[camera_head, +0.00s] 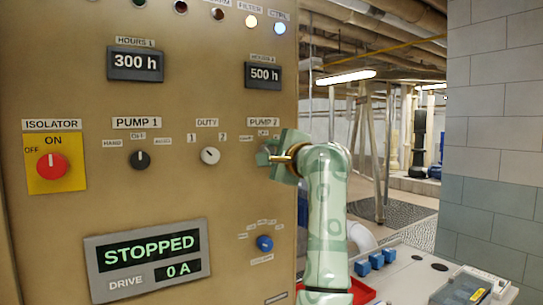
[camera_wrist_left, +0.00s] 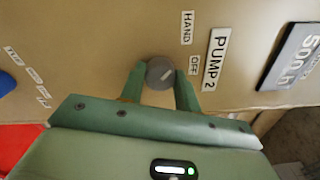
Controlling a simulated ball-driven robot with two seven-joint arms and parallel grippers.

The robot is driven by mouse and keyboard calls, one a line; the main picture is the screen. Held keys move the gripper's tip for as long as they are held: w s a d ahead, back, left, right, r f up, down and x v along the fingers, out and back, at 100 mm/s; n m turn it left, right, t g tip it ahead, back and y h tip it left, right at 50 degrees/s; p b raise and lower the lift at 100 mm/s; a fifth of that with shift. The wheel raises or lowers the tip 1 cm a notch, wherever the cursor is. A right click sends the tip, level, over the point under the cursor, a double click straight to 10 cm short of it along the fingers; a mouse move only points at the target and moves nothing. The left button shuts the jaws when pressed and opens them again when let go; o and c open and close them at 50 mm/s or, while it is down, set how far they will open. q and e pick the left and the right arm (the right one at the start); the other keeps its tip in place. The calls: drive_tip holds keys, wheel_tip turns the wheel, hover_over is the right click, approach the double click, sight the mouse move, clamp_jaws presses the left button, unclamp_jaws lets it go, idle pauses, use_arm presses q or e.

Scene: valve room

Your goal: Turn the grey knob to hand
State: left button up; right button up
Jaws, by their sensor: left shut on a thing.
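The grey knob (camera_wrist_left: 160,71) sits on the beige panel beside the PUMP 2 label (camera_wrist_left: 217,58), with the HAND and OFF labels close by. A pale line on its face slants towards the OFF label side. My left gripper (camera_wrist_left: 161,77) is shut on the knob, one green finger on each side. In the head view my left gripper (camera_head: 272,156) is at the panel below the PUMP 2 label and hides most of the knob and part of its labels. My right gripper is not in view.
The panel also carries a red isolator knob (camera_head: 51,166), a black PUMP 1 knob (camera_head: 140,160), a pale DUTY knob (camera_head: 210,156) and a blue knob (camera_head: 265,243). The display (camera_head: 150,262) reads STOPPED, 0 A. A bench with blue blocks (camera_head: 376,261) stands at lower right.

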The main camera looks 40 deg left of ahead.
use_arm(q)
drive_tip(key=shift+r, duration=0.1)
drive_tip(key=o, duration=1)
drive_tip(key=shift+a, duration=0.1)
drive_tip(key=b+v, duration=0.1)
drive_tip(key=v, duration=1.5)
